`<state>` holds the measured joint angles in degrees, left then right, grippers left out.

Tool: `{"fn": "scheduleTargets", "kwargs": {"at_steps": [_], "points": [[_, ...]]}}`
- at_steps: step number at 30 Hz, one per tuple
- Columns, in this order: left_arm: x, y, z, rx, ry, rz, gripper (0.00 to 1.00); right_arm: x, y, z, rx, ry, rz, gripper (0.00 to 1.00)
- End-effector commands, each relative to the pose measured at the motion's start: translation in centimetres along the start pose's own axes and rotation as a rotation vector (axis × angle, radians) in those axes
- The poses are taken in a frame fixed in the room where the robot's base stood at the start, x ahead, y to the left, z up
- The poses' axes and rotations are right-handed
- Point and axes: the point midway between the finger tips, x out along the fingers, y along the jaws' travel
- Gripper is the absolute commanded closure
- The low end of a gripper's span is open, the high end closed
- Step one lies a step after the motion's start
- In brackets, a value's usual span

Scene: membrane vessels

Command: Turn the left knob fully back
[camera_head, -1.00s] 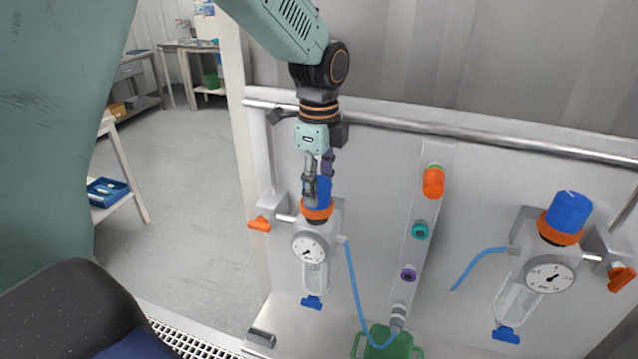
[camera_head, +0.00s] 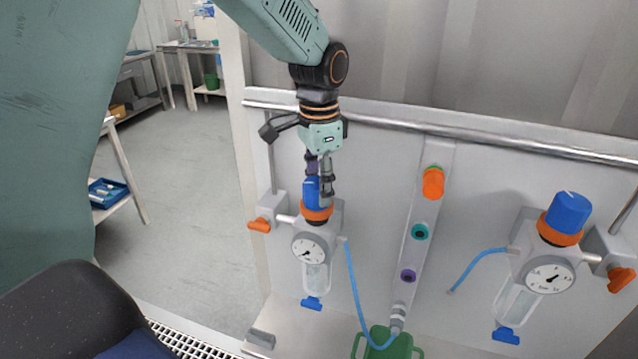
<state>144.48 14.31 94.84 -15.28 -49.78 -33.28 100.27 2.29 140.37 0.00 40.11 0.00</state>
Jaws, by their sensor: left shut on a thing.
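The left knob (camera_head: 310,192) is blue with an orange collar (camera_head: 317,213) below it. It tops the left regulator, whose round gauge (camera_head: 308,250) faces me. My left gripper (camera_head: 319,190) points down from above and is shut on the blue knob, its fingers covering part of it. My right gripper is not in view.
A second regulator with a blue knob (camera_head: 568,212) stands at the right. Between them, a slanted strip carries an orange fitting (camera_head: 433,183), a teal port (camera_head: 420,232) and a purple port (camera_head: 408,276). A blue hose (camera_head: 354,297) runs down to a green container (camera_head: 388,345). A metal rail (camera_head: 440,134) crosses behind my arm.

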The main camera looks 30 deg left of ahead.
Motion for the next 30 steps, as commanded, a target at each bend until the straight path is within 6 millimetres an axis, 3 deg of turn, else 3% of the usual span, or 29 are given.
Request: {"fn": "scheduleTargets", "kwargs": {"at_steps": [30], "points": [[0.1,-0.29,0.25,-0.934,-0.004,0.001,0.84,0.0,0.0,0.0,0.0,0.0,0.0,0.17]]}}
